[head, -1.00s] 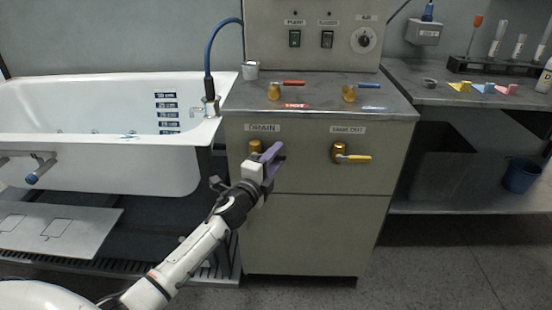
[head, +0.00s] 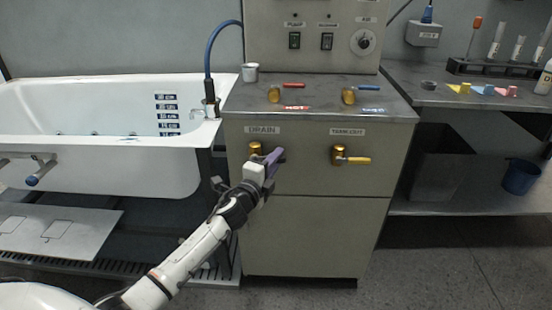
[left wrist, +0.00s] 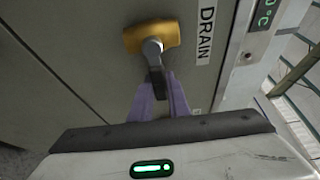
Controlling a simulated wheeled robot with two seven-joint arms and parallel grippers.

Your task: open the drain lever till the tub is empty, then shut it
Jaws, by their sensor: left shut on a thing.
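The drain lever (head: 255,148) is a brass valve on the grey cabinet front, under the DRAIN label. In the left wrist view its brass body (left wrist: 152,38) shows with a grey stem and dark handle running down between the purple fingers. My left gripper (head: 273,160) is shut on this handle; its fingers also show in the left wrist view (left wrist: 158,96). In the head view the fingers hide most of the handle. The white tub (head: 110,168) stands at the left with dark level labels on its inner end wall. I cannot tell the water level. My right gripper is not in view.
The tank valve (head: 340,155) with a yellow handle sits right of the drain valve. Red and blue levered taps and a metal cup (head: 250,72) stand on the cabinet top (head: 320,98). A side bench (head: 440,98) is at the right, a blue bucket (head: 520,177) below it.

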